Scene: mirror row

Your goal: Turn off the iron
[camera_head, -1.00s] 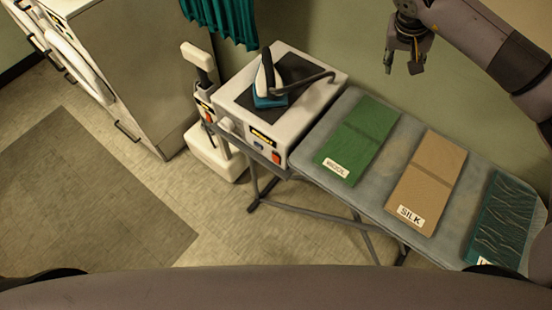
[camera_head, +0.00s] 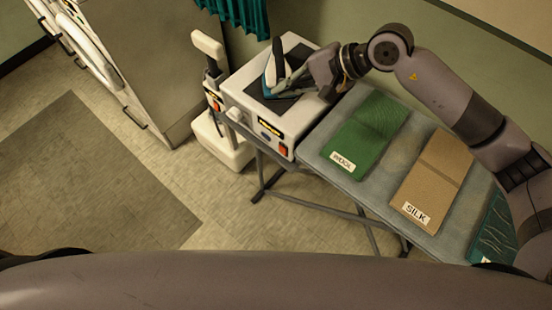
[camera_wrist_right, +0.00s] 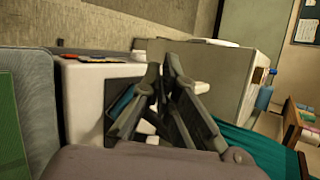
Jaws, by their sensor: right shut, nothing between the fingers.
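The iron (camera_head: 279,58), with a dark and white body and a teal base, stands on the dark pad on top of a white steam station (camera_head: 258,112) at the end of the ironing board. My right gripper (camera_head: 284,86) is shut and empty, with its fingertips at the iron's near right side; whether they touch it I cannot tell. In the right wrist view my gripper (camera_wrist_right: 157,70) hides most of the iron, and a bit of teal (camera_wrist_right: 122,103) shows beside a finger. The station's front has an orange-red switch (camera_head: 283,150) and a yellow-marked black panel (camera_head: 270,130). My left gripper is not in view.
The ironing board (camera_head: 312,148) carries a green cloth (camera_head: 366,135), a tan cloth labelled SILK (camera_head: 432,180) and a teal cloth (camera_head: 492,225). A white upright appliance (camera_head: 222,145) stands left of the station. A teal curtain (camera_head: 240,14) hangs behind. Floor at left is clear.

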